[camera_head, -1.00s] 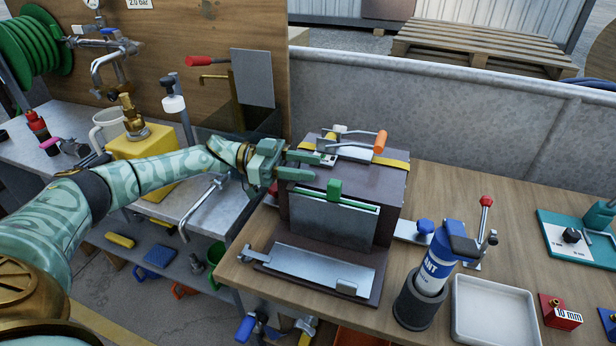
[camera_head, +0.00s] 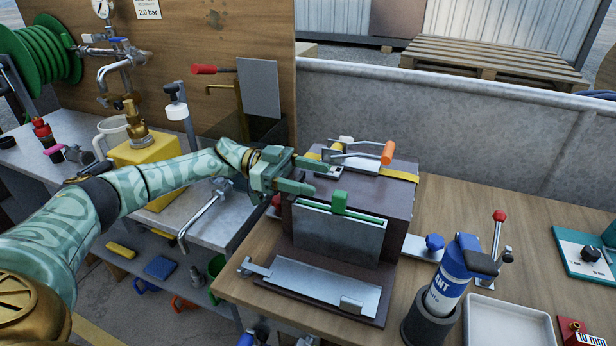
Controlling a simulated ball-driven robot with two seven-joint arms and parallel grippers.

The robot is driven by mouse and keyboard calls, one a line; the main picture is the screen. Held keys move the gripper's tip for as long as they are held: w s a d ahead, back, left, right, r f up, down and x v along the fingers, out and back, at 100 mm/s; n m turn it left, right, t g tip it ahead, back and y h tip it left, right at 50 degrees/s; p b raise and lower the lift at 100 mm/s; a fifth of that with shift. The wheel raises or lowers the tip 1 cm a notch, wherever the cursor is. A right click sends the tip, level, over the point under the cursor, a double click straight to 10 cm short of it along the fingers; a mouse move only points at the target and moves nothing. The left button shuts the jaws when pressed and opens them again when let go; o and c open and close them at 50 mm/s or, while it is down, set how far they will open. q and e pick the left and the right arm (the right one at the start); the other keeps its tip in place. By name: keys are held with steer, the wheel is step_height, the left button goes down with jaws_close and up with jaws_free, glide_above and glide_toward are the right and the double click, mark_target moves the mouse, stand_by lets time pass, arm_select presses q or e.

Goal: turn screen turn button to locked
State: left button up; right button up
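A dark brown box (camera_head: 400,207) stands on the wooden bench, with a grey metal screen (camera_head: 338,234) upright at its front. A green turn button (camera_head: 340,202) sits at the middle of the screen's top edge, by a green strip. Its exact angle is hard to read. My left gripper (camera_head: 318,177) comes in from the left, at the box's upper left corner. Its two green fingers are apart, with nothing clearly held between them. The lower fingertip is left of the button and looks apart from it. My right gripper is out of view.
On the box top are an orange-handled lever (camera_head: 387,153) and a yellow strap (camera_head: 402,175). A metal tray (camera_head: 310,285) lies before the screen. A blue-white can (camera_head: 448,285) in a dark holder and a pale tray (camera_head: 507,327) stand at right.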

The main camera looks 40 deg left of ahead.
arm_select(q)
steer(key=b+v, duration=0.4)
steer(key=v, duration=1.2)
steer(key=shift+a+b, duration=0.2)
steer(key=shift+b, duration=0.1)
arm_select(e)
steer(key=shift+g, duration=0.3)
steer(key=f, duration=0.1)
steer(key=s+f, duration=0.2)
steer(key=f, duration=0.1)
